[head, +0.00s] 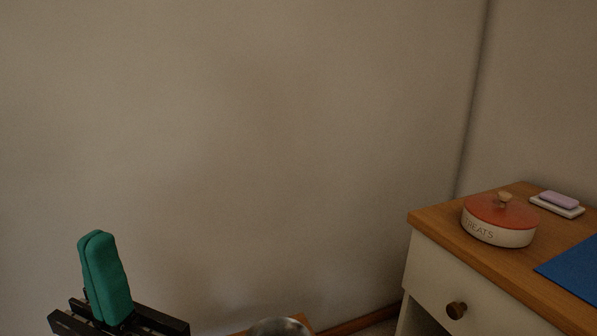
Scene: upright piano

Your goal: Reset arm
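My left gripper (101,236) is at the lower left of the head view, with its two teal fingers pointing up on a black mount. The fingers lie side by side against each other, and no object shows between them. Only the plain wall is behind it, and it is apart from everything else in view. My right gripper is not in view.
A wooden-topped white cabinet (437,270) with a round knob stands at the right. On it are a red-lidded treats tin (498,234), a soap dish (557,207) with a purple bar and a blue mat (575,268). A rounded metallic thing (279,327) is cut off at the bottom.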

